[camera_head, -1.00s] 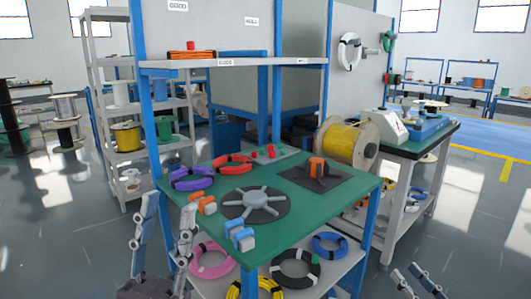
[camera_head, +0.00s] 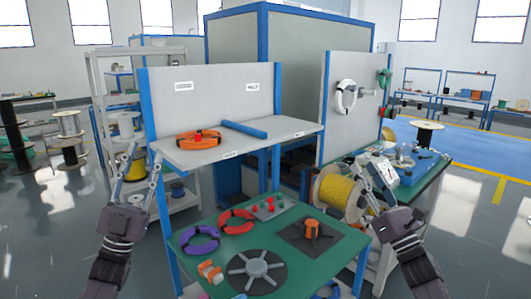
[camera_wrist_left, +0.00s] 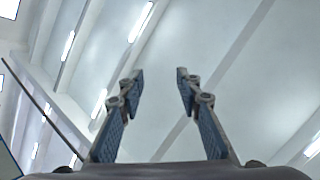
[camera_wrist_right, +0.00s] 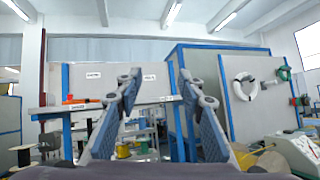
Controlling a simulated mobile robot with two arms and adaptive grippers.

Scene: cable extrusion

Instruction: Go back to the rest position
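My left gripper (camera_head: 140,166) is raised at the left of the head view, left of the workbench shelf, pointing up. In the left wrist view its two fingers (camera_wrist_left: 158,78) stand apart with only the ceiling behind them. My right gripper (camera_head: 367,166) is raised at the right, in front of the yellow cable spool (camera_head: 338,190) as seen from the head. In the right wrist view its fingers (camera_wrist_right: 158,82) are apart with nothing between them. Both grippers are empty and appear clear of the bench.
The green workbench (camera_head: 208,224) holds a purple coil (camera_head: 199,240), a red coil (camera_head: 236,222) and a grey spoked disc (camera_head: 257,268). An orange coil (camera_head: 198,141) and a blue bar (camera_head: 243,130) lie on the upper shelf (camera_head: 290,132). A side table with a blue machine (camera_head: 420,166) stands right.

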